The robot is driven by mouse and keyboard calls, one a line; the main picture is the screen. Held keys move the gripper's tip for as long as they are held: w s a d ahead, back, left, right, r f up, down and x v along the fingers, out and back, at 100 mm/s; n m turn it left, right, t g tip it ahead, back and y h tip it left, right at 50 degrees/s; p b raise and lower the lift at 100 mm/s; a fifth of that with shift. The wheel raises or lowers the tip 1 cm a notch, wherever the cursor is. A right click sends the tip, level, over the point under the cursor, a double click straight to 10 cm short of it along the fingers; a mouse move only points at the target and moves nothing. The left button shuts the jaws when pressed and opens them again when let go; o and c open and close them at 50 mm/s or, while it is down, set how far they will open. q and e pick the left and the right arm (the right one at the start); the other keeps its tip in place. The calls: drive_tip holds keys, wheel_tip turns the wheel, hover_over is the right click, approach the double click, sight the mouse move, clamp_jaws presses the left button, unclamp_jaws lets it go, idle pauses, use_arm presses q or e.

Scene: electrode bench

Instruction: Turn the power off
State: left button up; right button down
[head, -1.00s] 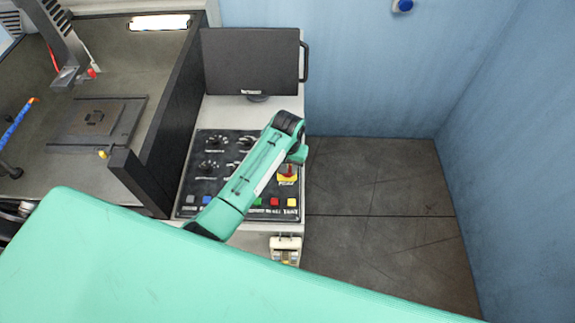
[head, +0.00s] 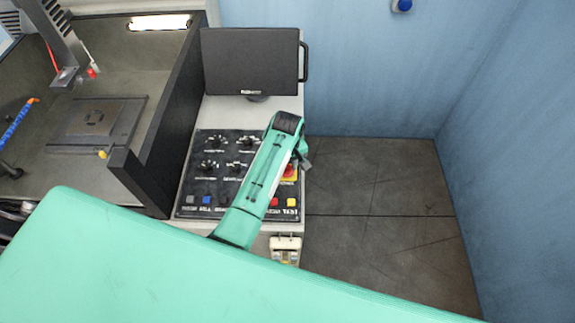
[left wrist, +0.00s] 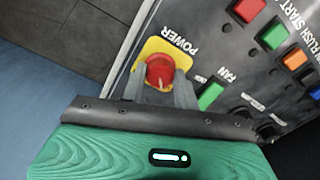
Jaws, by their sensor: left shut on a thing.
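The power switch is a red knob (left wrist: 160,71) on a yellow plate (left wrist: 151,49), beside the word POWER on the dark control panel (left wrist: 222,52). In the left wrist view my left gripper (left wrist: 159,88) has one grey finger on each side of the knob and is shut on it. In the head view the red and yellow switch (head: 289,174) shows at the panel's right edge, partly covered by my green arm. My left gripper (head: 304,160) is small there and mostly hidden by the wrist. The knob's exact angle is hard to tell. My right gripper is not in view.
The panel also carries a green FAN button (left wrist: 210,95), other coloured buttons and several dark knobs (head: 211,166) close by. A black monitor (head: 250,60) stands behind the panel. A dark-walled machine bay (head: 160,130) is on the left. Floor to the right (head: 380,175) is clear.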

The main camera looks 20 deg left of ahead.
use_arm(q)
drive_tip(key=shift+r, duration=0.1)
idle(0.4)
drive_tip(key=o, duration=1)
